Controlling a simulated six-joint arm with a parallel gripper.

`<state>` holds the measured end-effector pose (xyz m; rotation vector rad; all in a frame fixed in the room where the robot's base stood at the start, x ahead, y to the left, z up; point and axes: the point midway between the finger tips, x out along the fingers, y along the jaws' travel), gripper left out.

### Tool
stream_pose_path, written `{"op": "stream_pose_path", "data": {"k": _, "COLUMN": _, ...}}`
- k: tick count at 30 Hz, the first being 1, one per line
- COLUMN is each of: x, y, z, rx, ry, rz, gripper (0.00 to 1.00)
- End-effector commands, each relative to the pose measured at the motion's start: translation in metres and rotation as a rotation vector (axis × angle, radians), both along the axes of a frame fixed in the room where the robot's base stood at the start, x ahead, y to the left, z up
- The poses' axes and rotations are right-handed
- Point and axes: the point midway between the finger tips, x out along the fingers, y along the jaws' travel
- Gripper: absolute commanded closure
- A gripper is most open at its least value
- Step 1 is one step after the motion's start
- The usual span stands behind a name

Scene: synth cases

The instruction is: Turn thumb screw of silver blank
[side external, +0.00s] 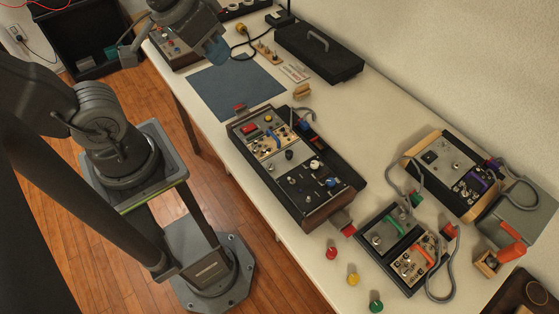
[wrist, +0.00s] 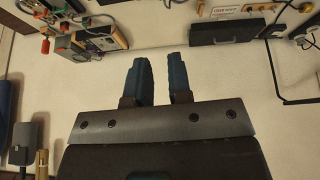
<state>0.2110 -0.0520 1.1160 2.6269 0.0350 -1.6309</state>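My gripper (side external: 216,52) is at the top left of the side view, above the far end of the table near a blue-grey mat. In the wrist view its two blue fingers (wrist: 161,80) are apart with nothing between them. Synth cases with panels stand on the table: a large central case (side external: 273,182), a smaller front case (side external: 402,244) and a right case (side external: 450,172). I cannot tell which panel is the silver blank, and its thumb screw is too small to make out. My gripper touches no case.
The blue-grey mat (side external: 222,93) lies bare on the white table (side external: 262,228). A black case with a handle (side external: 335,65) stands at the back by the wall. Red (side external: 331,253), yellow (side external: 353,279) and green (side external: 376,306) knobs stand near the front edge. Grey cables loop around the right cases.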

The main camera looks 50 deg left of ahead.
Motion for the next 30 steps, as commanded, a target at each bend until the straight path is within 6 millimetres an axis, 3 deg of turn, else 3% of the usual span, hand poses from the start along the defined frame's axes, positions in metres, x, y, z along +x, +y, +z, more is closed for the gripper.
{"op": "stream_pose_path", "data": {"k": 8, "x": 0.04, "y": -0.028, "z": -0.062, "rx": -0.129, "ry": 0.226, "rz": 0.292, "gripper": 0.55}}
{"op": "stream_pose_path", "data": {"k": 16, "x": 0.057, "y": -0.056, "z": -0.135, "rx": -0.163, "ry": 0.399, "rz": 0.605, "gripper": 0.55}}
{"op": "stream_pose_path", "data": {"k": 22, "x": 0.058, "y": -0.064, "z": -0.16, "rx": -0.161, "ry": 0.44, "rz": 0.712, "gripper": 0.55}}
{"op": "stream_pose_path", "data": {"k": 30, "x": 0.057, "y": -0.065, "z": -0.19, "rx": -0.158, "ry": 0.447, "rz": 0.722, "gripper": 0.55}}
